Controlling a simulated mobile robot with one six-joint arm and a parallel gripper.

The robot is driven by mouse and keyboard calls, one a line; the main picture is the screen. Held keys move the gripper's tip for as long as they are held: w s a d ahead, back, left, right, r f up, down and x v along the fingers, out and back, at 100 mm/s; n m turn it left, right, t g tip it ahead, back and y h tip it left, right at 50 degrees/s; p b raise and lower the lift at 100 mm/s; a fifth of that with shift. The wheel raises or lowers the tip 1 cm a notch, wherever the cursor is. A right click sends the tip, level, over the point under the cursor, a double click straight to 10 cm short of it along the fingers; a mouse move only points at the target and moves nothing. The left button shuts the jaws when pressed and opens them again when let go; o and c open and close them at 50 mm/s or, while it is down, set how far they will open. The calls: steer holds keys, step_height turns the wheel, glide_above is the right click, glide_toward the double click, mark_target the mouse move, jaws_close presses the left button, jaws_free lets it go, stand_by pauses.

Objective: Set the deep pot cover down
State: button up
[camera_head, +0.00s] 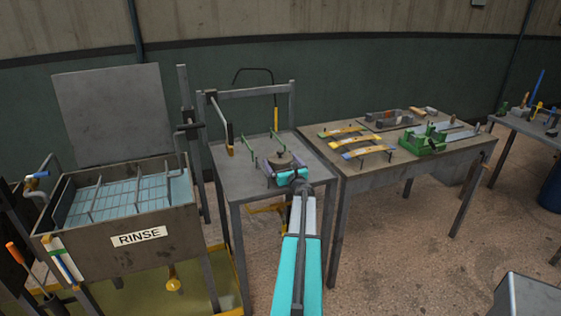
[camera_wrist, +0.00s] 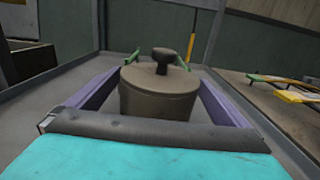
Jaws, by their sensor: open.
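The deep pot cover (camera_wrist: 158,92) is a round grey-brown piece with a dark knob on top. It stands upright on the grey metal table (camera_head: 228,158), where it also shows in the head view (camera_head: 284,158). My gripper (camera_head: 283,166) is at the table with its jaws open. In the wrist view the two purple fingers (camera_wrist: 160,80) lie to the left and right of the cover, with narrow gaps visible near it. The cover's lower front is hidden behind the dark bar of my gripper.
Green upright pegs (camera_head: 251,142) stand on the table near the cover. A rinse tank (camera_head: 110,245) is at left. A workbench (camera_head: 360,182) at right bears yellow leaf springs (camera_head: 362,152) and a green fixture (camera_head: 423,144). A rear frame (camera_head: 250,93) rises behind the table.

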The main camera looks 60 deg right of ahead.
mark_target(281, 150)
steer(key=shift+w+d, duration=0.35)
steer(key=shift+w, duration=0.1)
stand_by(0.3)
steer(key=c, duration=1.2)
steer(key=shift+r, duration=0.2)
steer(key=shift+r+b, duration=0.55)
steer(key=shift+r, duration=4.3)
